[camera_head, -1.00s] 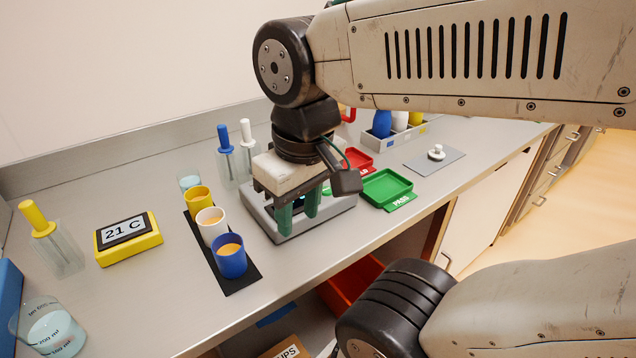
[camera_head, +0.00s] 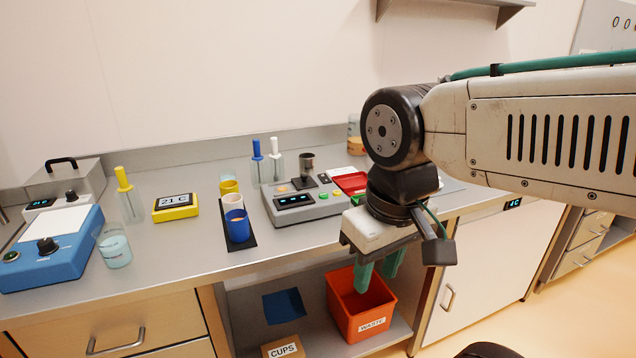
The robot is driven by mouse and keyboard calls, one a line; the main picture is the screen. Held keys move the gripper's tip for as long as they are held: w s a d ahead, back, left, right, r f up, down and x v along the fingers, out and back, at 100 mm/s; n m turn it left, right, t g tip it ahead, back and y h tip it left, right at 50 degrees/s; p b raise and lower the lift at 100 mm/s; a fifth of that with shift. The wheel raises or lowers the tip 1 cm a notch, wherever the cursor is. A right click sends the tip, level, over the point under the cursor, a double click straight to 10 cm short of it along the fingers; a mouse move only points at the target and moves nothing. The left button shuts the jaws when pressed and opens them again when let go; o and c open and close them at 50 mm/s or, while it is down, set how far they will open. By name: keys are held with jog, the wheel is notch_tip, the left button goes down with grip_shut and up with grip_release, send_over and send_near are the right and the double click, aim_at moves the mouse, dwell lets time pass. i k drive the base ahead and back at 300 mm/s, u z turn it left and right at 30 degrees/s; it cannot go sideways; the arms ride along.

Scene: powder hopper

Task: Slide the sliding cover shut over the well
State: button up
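A grey instrument (camera_head: 289,215) with a dark display and small buttons stands on the bench. A small metal cup-shaped hopper (camera_head: 307,162) rises from a dark plate (camera_head: 304,182) at its back. I cannot make out the sliding cover or the well, or whether the cover is open or shut; my gripper and wrist may hide part of that area. My gripper (camera_head: 374,279) points down in front of the bench edge, right of the instrument and apart from it. Its green fingers are apart with nothing visible between them.
A black strip (camera_head: 240,246) with yellow, white and blue cups is left of the instrument. A red tray (camera_head: 350,183) lies behind my wrist. An orange waste bin (camera_head: 343,307) stands on the shelf under my gripper. Blue and white droppers stand behind the instrument.

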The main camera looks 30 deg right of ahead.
aim_at(305, 181)
jog(key=z, duration=0.55)
jog(key=i, duration=1.1)
jog(key=u, duration=0.3)
jog(key=k, duration=0.45)
jog(key=z, duration=0.45)
jog(key=i, duration=0.35)
jog(key=u, duration=0.4)
